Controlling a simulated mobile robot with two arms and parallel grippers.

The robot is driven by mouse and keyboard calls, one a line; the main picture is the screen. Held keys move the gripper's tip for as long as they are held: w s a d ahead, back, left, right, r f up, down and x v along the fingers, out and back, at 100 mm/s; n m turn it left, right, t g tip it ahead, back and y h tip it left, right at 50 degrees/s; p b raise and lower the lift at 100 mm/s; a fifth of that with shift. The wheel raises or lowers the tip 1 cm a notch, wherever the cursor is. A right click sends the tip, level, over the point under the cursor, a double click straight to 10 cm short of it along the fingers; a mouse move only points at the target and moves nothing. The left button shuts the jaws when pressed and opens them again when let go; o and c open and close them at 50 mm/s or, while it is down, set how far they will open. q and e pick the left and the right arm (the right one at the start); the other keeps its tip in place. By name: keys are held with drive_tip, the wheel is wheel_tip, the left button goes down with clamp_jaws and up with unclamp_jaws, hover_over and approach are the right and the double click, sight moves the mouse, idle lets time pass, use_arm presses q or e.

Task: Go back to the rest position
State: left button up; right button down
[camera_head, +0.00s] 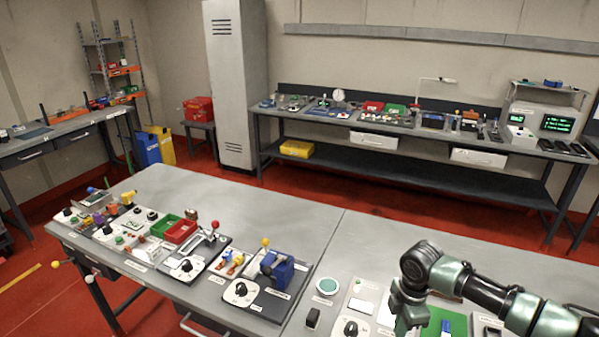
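My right arm (480,285) comes in from the right, grey and dark green, and bends down at its wrist over the front right of the near workbench (290,215). My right gripper (403,318) points down at the bottom edge, above or beside a panel with a black knob. Its fingertips are not clear, so I cannot tell if it is open or holds anything. A small blue item (445,327) shows on a green mat (458,322) just right of it. My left arm and gripper are not in view.
Several panels with knobs and levers line the near bench's front, with a green bin (165,225), a red bin (181,231) and a blue block (276,268). The bench's back half is clear. A long bench (385,128) with instruments and a grey locker (236,80) stand behind.

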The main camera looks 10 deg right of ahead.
drive_tip(key=s+a+f+m+t+y, duration=0.1)
drive_tip(key=s+a+f+m+y, duration=0.1)
drive_tip(key=s+a, duration=0.65)
drive_tip(key=s+a+f+m+t+y, duration=0.1)
drive_tip(key=s+a+f+m, duration=0.15)
drive_tip(key=s+a, duration=0.65)
drive_tip(key=s+d+r+m+t+h, duration=0.25)
drive_tip(key=s+d+r+m, duration=0.4)
drive_tip(key=m, duration=0.55)
wheel_tip(320, 180, down, 34)
drive_tip(key=s+g+b, duration=0.2)
drive_tip(key=b, duration=0.5)
drive_tip(key=s+d+f+b, duration=0.1)
drive_tip(key=s+f+b, duration=0.2)
drive_tip(key=s+f, duration=0.6)
drive_tip(key=s+d+f+n+g+b, duration=0.1)
drive_tip(key=s+d+f+b, duration=0.1)
drive_tip(key=s+f, duration=0.7)
wheel_tip(320, 180, down, 6)
drive_tip(key=shift+f+b, duration=0.15)
drive_tip(key=shift+b, duration=0.75)
